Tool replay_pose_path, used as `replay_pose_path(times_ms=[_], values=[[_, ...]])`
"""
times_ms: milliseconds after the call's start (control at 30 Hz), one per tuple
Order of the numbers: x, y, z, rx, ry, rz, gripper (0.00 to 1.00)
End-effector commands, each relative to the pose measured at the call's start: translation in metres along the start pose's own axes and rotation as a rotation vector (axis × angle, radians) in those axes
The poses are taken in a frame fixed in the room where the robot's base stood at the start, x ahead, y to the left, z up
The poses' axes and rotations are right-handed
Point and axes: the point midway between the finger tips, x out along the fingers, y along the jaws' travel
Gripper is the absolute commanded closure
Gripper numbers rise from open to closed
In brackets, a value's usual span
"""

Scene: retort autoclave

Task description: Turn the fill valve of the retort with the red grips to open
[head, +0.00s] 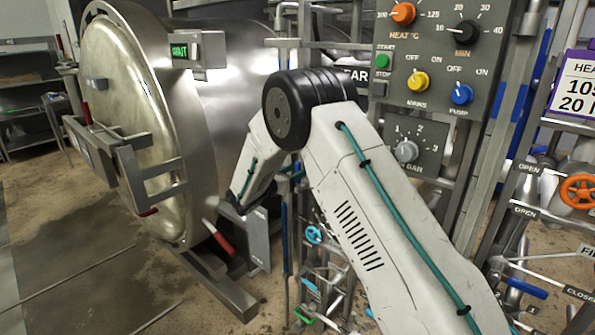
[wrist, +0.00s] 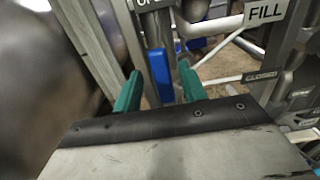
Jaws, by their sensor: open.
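The retort (head: 205,110) with red grips (head: 219,238) on its round steel door stands at left in the head view. In the wrist view, my gripper (wrist: 157,78) has its two teal fingers apart. A blue lever handle (wrist: 160,76) stands upright between them, with gaps visible on both sides; its depth relative to the fingertips is unclear. A FILL sign (wrist: 264,12) is at upper right and a CLOSED label (wrist: 261,76) below it. A partly cut-off label, apparently OPEN (wrist: 150,3), is above the lever. In the head view my arm hides the gripper.
A control panel (head: 440,60) with knobs stands right of my arm. Another set of pipes with an orange wheel (head: 578,191) and a blue lever (head: 525,288) is at far right. In the wrist view, a steel post (wrist: 85,40) stands close left of the fingers.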

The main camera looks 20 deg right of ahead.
Motion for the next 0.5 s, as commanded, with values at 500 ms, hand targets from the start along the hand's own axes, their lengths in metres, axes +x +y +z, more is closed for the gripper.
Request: replay_pose_path(times_ms=[500], values=[[-0.053,0.001,0.0,0.001,0.0,0.0,0.58]])
